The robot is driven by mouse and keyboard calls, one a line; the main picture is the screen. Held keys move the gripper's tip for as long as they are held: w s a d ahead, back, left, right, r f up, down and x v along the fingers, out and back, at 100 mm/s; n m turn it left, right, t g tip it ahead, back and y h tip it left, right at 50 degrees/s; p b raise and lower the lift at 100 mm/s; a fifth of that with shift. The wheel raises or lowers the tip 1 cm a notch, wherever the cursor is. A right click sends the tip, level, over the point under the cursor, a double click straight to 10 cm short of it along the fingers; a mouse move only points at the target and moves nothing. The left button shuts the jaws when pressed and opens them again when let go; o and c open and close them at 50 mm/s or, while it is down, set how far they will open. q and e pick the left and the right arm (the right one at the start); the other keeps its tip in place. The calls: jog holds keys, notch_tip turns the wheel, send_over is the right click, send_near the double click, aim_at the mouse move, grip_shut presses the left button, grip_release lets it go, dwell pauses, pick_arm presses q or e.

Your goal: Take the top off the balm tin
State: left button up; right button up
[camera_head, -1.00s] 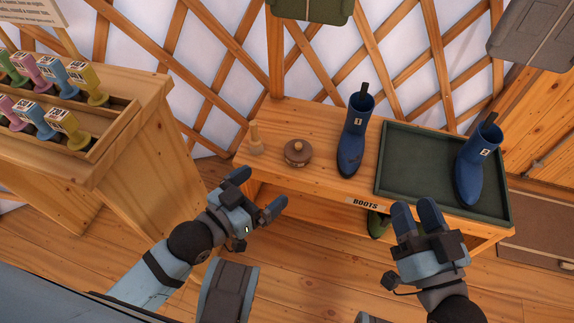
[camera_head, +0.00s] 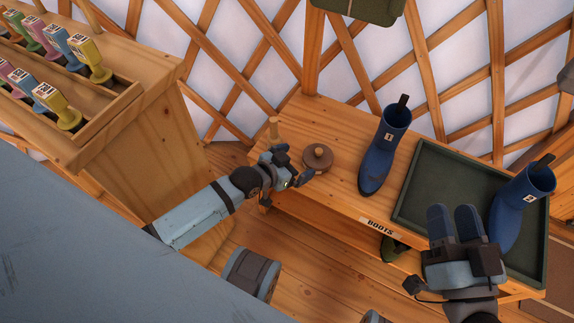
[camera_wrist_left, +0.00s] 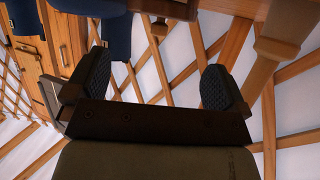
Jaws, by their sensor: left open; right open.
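The balm tin (camera_head: 318,160) is a round brown tin with a knobbed top, on the left part of the wooden bench. The top is on it. My left gripper (camera_head: 294,166) is open and empty, just left of the tin, its fingers pointing towards it. In the left wrist view, a brown shape with a knob, seemingly the tin (camera_wrist_left: 160,9), shows upside down beyond the open fingers (camera_wrist_left: 158,88). My right gripper (camera_head: 455,218) is open and empty, in front of the bench's right part.
A blue boot (camera_head: 380,155) stands right of the tin; another boot (camera_head: 512,210) stands in a dark green tray (camera_head: 432,178). A wooden stand (camera_head: 120,110) with coloured stamps is at left.

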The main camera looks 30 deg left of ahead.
aim_at(316, 155)
pick_arm(q)
jog(key=b+x, duration=0.3)
jog(key=x, duration=0.6)
jog(key=shift+s, duration=0.1)
jog(key=shift+w+d, duration=0.15)
jog(key=shift+w, duration=0.25)
pick_arm(e)
jog(key=f+g, duration=0.1)
jog(key=f, duration=0.1)
jog(key=f+g, duration=0.1)
jog(key=f, duration=0.2)
jog(key=shift+w+a+f+n, duration=0.2)
jog(key=shift+f+n, duration=0.1)
jog(key=shift+f, duration=0.05)
pick_arm(q)
jog(key=c, duration=0.6)
jog(key=shift+o, duration=0.6)
